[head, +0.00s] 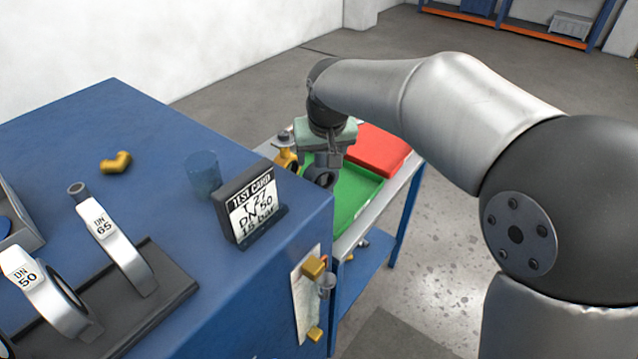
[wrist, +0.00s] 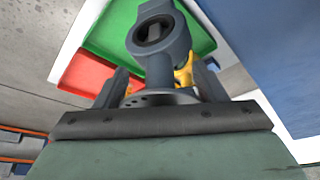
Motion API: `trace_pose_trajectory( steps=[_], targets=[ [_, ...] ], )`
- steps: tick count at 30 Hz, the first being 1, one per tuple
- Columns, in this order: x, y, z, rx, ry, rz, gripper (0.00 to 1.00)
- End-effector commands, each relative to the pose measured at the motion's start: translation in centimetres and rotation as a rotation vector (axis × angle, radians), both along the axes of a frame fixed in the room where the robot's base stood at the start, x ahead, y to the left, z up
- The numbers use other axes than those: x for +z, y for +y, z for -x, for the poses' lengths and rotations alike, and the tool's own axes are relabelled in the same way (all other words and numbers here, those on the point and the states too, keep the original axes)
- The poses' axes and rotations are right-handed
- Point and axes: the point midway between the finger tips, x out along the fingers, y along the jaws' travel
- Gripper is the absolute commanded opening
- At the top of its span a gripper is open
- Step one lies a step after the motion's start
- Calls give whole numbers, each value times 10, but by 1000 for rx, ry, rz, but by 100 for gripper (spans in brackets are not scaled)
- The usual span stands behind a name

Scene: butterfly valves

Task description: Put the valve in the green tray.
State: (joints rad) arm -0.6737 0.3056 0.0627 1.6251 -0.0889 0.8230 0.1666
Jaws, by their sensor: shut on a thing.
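My gripper (head: 328,156) is shut on a dark grey butterfly valve (head: 319,178). The valve hangs below the gripper, its round ring facing sideways. In the wrist view the valve (wrist: 152,37) shows its ring and disc between my gripper's two fingers (wrist: 160,88). The green tray (head: 350,208) lies on the trolley beyond the blue bench. The valve is over the tray's left part in the head view. The wrist view shows the green tray (wrist: 108,32) behind the valve. I cannot tell how large the gap to the tray floor is.
A red tray (head: 380,150) adjoins the green one. A yellow fitting (head: 287,152) stands left of my gripper. The blue bench (head: 120,125) holds a test card (head: 250,208), a clear cup (head: 204,174), a yellow elbow (head: 116,162) and a rack (head: 165,290) with labelled rings.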

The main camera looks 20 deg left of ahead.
Motion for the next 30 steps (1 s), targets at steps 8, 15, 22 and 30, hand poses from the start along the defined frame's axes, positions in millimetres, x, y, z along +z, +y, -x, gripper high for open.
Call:
trace_pose_trajectory(
  steps=[8, 15, 22, 30],
  targets=[
    [-18, 4, -54, -4, -3, -1, 0],
    [-49, 8, -99, -2, -1, 0, 0],
    [-78, 11, -124, 0, -5, -2, 0],
    [-91, 11, -134, 0, -4, -3, 0]
  ],
)
